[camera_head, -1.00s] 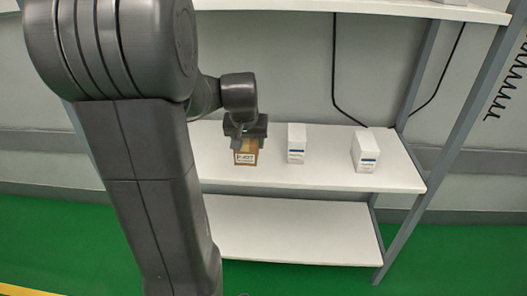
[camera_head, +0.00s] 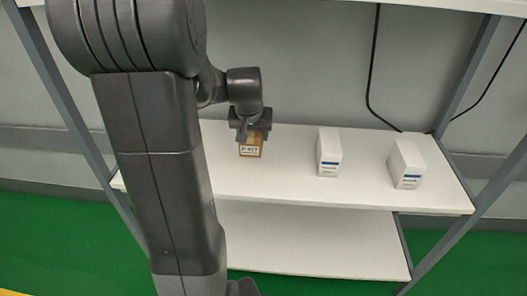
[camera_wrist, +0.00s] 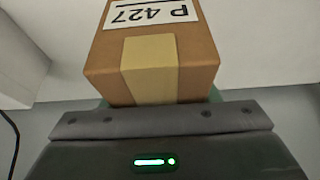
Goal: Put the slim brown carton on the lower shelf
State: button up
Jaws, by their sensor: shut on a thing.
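The slim brown carton (camera_head: 252,147) has a white label and is held by my gripper (camera_head: 252,130) above or at the middle shelf (camera_head: 290,190); I cannot tell if its base touches the shelf. In the wrist view the carton (camera_wrist: 150,60) fills the upper middle, with its label reading "P 427" upside down and a tan tape strip. My gripper is shut on it; the fingertips are mostly hidden behind the gripper body. The lower shelf (camera_head: 310,240) is bare where it shows, below the middle shelf, and its left part is hidden behind my arm.
Two white cartons with blue bands stand on the middle shelf, one near the centre (camera_head: 328,152) and one at the right (camera_head: 406,163). A top shelf (camera_head: 400,4) overhangs. Grey posts (camera_head: 470,75) flank the rack. A black cable (camera_head: 372,70) hangs behind.

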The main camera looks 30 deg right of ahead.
aim_at(251, 132)
notch_tip(251, 132, down, 6)
jog(key=shift+f+b, duration=0.25)
jog(key=shift+b, duration=0.65)
jog(key=shift+f, duration=0.1)
jog(key=o, duration=1)
jog(key=shift+o, duration=0.2)
jog(key=shift+r, duration=0.2)
jog(key=p+v, duration=0.3)
jog(key=v, duration=0.9)
jog(key=shift+f, duration=0.1)
